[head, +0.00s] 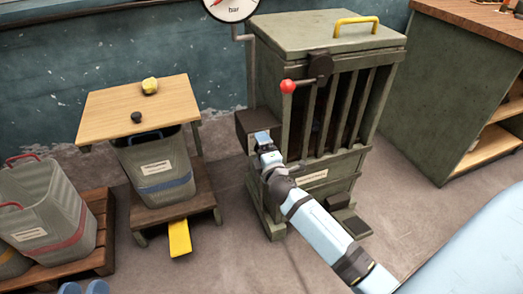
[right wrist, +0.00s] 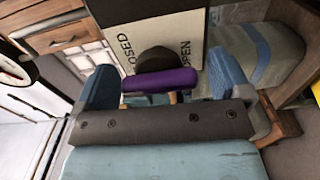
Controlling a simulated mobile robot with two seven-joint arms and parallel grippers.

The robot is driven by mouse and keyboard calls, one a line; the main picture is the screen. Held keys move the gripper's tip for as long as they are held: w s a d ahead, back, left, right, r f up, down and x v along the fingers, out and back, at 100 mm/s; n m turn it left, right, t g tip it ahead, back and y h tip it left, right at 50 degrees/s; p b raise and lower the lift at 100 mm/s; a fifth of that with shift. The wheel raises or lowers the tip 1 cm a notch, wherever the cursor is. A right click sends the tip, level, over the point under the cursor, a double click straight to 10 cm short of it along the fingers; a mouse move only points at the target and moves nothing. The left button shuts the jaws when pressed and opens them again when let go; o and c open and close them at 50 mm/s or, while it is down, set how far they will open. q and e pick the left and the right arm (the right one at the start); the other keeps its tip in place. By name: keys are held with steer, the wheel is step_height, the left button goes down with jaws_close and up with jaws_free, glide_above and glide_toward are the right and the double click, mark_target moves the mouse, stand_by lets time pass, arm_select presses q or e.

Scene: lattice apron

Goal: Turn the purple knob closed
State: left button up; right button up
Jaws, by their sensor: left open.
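The purple knob (right wrist: 160,81) shows in the right wrist view as a bar across a dark round hub. Behind it is a white panel (right wrist: 165,27) marked CLOSED on its left and OPEN on its right. The bar lies crosswise in the picture. My right gripper (right wrist: 158,85) is open, with one blue finger on each side of the bar and gaps visible at both ends. I cannot tell how deep the bar sits between them. The knob is not visible in the head view.
The green slatted cabinet (head: 331,36) has a red-balled lever (head: 288,86) and a yellow handle (head: 356,20). A wooden table (head: 169,95) with a yellow lump (head: 150,86) stands left, a grey bin (head: 158,171) below it. A workbench (head: 451,95) stands right.

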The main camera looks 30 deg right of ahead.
arm_select(q)
steer(key=shift+w+f+g+b, duration=0.1)
steer(key=shift+f+g+b, duration=0.2)
steer(key=shift+f+b, duration=0.35)
arm_select(e)
steer(key=v, duration=1.3)
steer(key=shift+s, duration=0.4)
arm_select(q)
steer(key=shift+f, duration=0.3)
